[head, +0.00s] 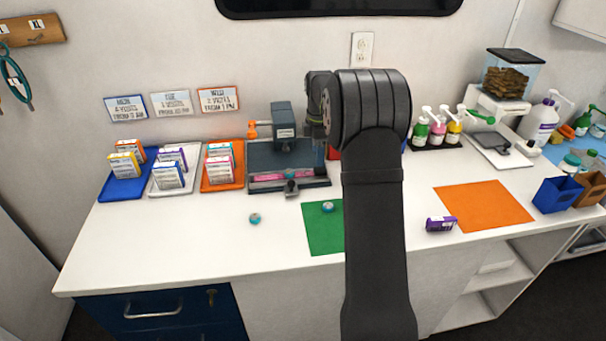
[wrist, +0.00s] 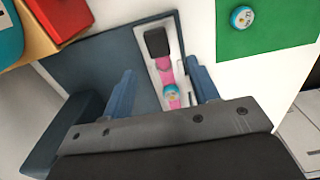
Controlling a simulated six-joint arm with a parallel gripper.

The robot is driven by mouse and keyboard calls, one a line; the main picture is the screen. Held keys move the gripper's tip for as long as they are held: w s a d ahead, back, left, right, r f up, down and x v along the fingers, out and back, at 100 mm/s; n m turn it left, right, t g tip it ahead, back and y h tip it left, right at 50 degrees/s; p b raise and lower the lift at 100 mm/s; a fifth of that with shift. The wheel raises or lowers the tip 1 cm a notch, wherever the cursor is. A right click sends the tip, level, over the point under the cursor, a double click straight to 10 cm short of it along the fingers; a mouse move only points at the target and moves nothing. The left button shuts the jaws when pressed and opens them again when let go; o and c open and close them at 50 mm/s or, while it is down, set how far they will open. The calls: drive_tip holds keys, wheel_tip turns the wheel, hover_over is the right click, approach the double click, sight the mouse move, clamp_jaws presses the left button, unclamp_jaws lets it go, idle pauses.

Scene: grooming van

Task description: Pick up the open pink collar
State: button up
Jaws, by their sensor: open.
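The pink collar (head: 270,177) lies flat along a pale channel at the front of a dark grey press-like station. A black block (wrist: 157,42) sits at one end of the channel. My gripper (wrist: 163,90) is open and empty, with one blue finger on each side of the collar. The fingers look apart from the collar; their height above it is hard to judge. In the head view my arm hides most of my gripper.
A green mat (head: 318,238) with a teal tag (head: 328,207) lies right of the station, and another teal tag (head: 255,218) lies on the white counter. Blue, white and orange trays (head: 232,184) of boxes stand left.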

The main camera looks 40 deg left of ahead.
sight(317, 169)
drive_tip(key=shift+f, duration=2.9)
drive_tip(key=c, duration=1.1)
